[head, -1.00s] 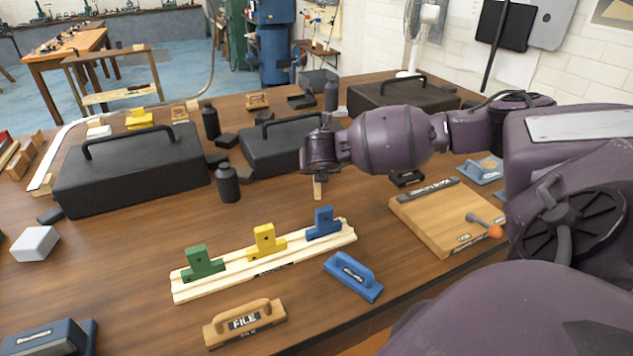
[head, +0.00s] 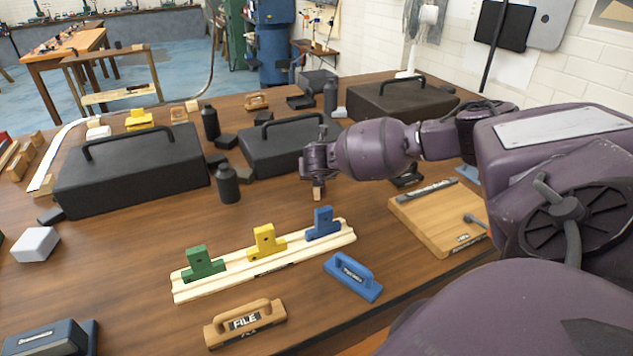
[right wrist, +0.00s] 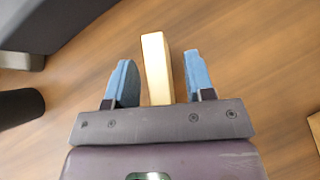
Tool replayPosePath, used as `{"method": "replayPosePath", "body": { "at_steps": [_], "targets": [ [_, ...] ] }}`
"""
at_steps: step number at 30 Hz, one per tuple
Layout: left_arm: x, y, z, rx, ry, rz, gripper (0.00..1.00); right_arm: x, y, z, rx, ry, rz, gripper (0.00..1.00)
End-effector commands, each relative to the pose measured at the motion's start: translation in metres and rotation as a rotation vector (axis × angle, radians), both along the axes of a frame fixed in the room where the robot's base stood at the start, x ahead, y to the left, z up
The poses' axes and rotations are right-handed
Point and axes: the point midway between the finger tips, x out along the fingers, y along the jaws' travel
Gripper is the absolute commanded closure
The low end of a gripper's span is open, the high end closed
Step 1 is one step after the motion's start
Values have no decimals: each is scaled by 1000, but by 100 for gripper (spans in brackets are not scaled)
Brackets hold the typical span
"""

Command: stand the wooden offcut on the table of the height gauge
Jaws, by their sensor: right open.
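The wooden offcut (head: 318,193) is a small pale block on the brown bench, below my right gripper (head: 318,184) in the head view. In the right wrist view the offcut (right wrist: 157,68) lies between the two blue-grey fingers of my right gripper (right wrist: 160,82). The fingers are open, with a gap on each side of the wood. Its upper part is hidden by the gripper in the head view. A wooden board (head: 425,212) with a dark strip and a small lever stands to the right; I cannot tell whether it is the height gauge. My left gripper is out of view.
A pale rail (head: 225,277) with green, yellow and blue blocks lies in front of the gripper. A blue handled block (head: 353,278) and a FILE block (head: 245,323) are nearer. Black toolboxes (head: 130,177) and a dark bottle (head: 228,184) stand to the left.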

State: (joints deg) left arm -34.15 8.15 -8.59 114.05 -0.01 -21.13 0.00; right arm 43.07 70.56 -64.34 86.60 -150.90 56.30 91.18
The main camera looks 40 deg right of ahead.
Motion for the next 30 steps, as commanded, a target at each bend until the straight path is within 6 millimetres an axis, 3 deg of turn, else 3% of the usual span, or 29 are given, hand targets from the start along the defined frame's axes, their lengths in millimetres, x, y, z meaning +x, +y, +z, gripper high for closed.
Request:
{"method": "replayPosePath", "body": {
  "at_steps": [6, 15, 25, 30],
  "targets": [
    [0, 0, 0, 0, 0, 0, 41, 0, 0, 0, 1, 0, 1, 54],
    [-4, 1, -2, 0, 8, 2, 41, 0, 0, 0, 1, 0, 1, 100],
    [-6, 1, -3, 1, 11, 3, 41, 0, 0, 3, 1, -1, 0, 100],
    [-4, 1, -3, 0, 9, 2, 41, 0, 0, 22, 0, -4, 0, 100]
  ]
}}
